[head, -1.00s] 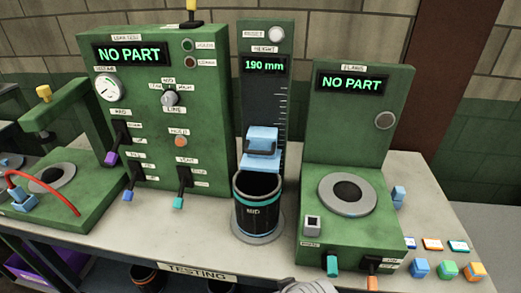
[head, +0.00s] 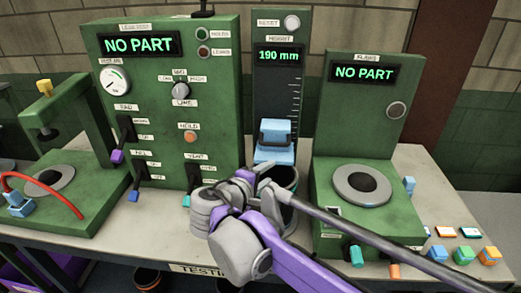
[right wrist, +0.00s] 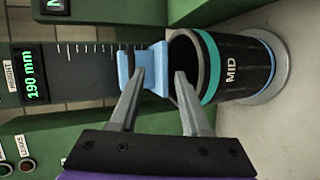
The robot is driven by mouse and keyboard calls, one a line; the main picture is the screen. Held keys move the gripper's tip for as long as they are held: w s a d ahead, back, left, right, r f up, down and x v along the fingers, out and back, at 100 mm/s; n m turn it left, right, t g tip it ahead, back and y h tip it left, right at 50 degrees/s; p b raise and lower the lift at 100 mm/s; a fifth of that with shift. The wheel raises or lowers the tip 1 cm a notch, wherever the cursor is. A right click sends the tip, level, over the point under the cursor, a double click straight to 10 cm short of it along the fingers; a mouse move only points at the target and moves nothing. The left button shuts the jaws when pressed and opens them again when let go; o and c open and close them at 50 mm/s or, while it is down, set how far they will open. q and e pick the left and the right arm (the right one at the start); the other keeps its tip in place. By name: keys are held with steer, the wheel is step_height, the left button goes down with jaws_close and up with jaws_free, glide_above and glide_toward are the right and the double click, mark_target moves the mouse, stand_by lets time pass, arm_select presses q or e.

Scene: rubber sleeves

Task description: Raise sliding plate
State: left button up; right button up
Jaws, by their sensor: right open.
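The blue sliding plate (head: 275,140) sits low on the dark height gauge (head: 277,90), whose display reads 190 mm. A black sleeve marked MID (right wrist: 235,70), with a teal band, stands upright on a round base just below the plate. My right gripper (right wrist: 159,75) is open and empty. In the right wrist view, one fingertip overlaps the blue plate (right wrist: 155,72) and the other lies over the sleeve's mouth, with the plate's lower edge between them. I cannot tell whether they touch. In the head view, my right wrist and arm hide most of the sleeve. My left gripper is not in view.
A tall green leak test panel (head: 165,75) with levers stands left of the gauge. A green flaws station (head: 365,110) with a round seat stands to the right. Several small coloured blocks (head: 464,255) lie at the table's right end.

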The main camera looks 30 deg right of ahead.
mark_target(273, 145)
steer(key=w+a+r+n+t+h, duration=0.1)
steer(key=w+a+r+h, duration=0.1)
steer(key=w+r, duration=0.1)
steer(key=x, duration=1.1)
jaws_close()
stand_by(1.1)
